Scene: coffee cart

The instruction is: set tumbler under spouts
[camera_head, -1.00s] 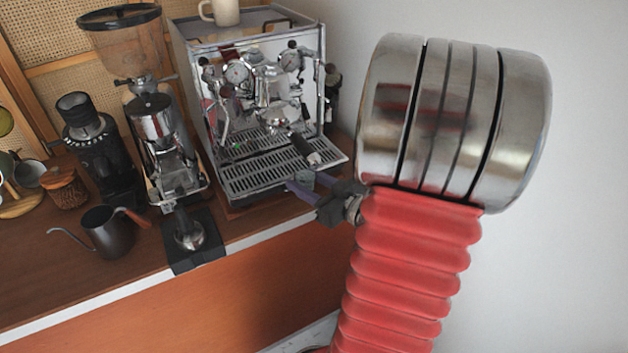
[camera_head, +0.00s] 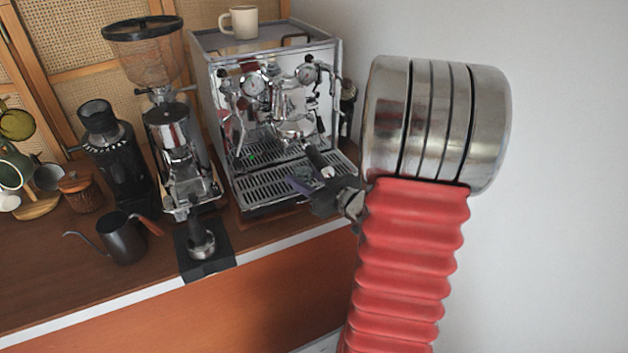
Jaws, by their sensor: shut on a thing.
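The chrome espresso machine (camera_head: 275,85) stands on the counter. Its group head and black-handled portafilter (camera_head: 317,158) sit above the slotted drip tray (camera_head: 255,190). The spouts are too small to make out clearly. My gripper (camera_head: 307,186), with purple and dark fingers, is at the tray's front right, just below the portafilter handle's end. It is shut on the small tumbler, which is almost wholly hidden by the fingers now. I cannot tell whether the tumbler touches the tray.
A coffee grinder (camera_head: 172,135) and a smaller black grinder (camera_head: 112,160) stand left of the machine. A black kettle (camera_head: 122,238) and a tamper (camera_head: 201,242) on a dark mat sit near the counter's front edge. A cream mug (camera_head: 240,22) is on the machine. A white wall is at right.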

